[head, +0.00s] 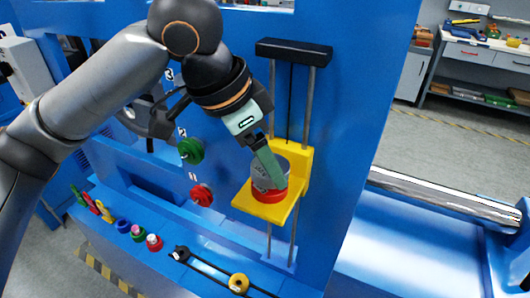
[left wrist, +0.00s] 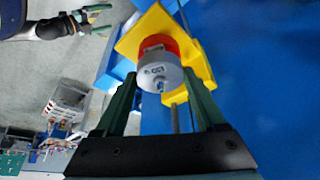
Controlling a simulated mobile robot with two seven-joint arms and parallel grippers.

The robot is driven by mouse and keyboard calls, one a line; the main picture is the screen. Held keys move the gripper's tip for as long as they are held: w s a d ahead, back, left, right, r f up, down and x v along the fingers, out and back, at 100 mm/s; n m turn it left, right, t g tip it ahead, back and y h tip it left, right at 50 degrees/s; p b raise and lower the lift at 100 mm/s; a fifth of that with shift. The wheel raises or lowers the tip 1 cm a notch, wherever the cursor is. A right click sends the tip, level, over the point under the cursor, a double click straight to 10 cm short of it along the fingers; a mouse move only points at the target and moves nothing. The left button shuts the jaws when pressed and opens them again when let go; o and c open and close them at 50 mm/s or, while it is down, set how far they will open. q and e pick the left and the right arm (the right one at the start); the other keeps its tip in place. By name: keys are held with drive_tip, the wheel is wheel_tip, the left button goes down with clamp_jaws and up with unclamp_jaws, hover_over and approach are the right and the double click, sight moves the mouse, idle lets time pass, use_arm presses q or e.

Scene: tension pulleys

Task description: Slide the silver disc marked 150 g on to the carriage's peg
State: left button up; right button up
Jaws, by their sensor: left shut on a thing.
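The silver disc (head: 283,169) is between the green fingers of my left gripper (head: 268,167), which is shut on it. In the left wrist view the silver disc (left wrist: 160,71) shows its marked face, with a finger on each side. A red disc (head: 269,196) lies flat on the yellow carriage (head: 283,213), directly under the silver one. A small round spot shows near the silver disc's middle; I cannot tell whether it is the peg's tip. Any gap between the discs is unclear. My right gripper (left wrist: 102,15) shows open and empty in the left wrist view.
The carriage rides on two vertical rods below a black top block (head: 293,52). A green pulley (head: 191,150) and a red pulley (head: 201,194) stick out from the blue panel to the left. Small coloured parts (head: 138,233) and a black bar with a yellow ring (head: 238,283) lie on the ledge below.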

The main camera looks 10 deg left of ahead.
use_arm(q)
drive_tip(key=shift+f, duration=0.75)
drive_tip(key=shift+f, duration=0.2)
idle(0.3)
drive_tip(key=o, duration=1.5)
drive_tip(key=shift+r, duration=0.1)
drive_tip(key=v, duration=1.2)
drive_tip(key=shift+r, duration=0.3)
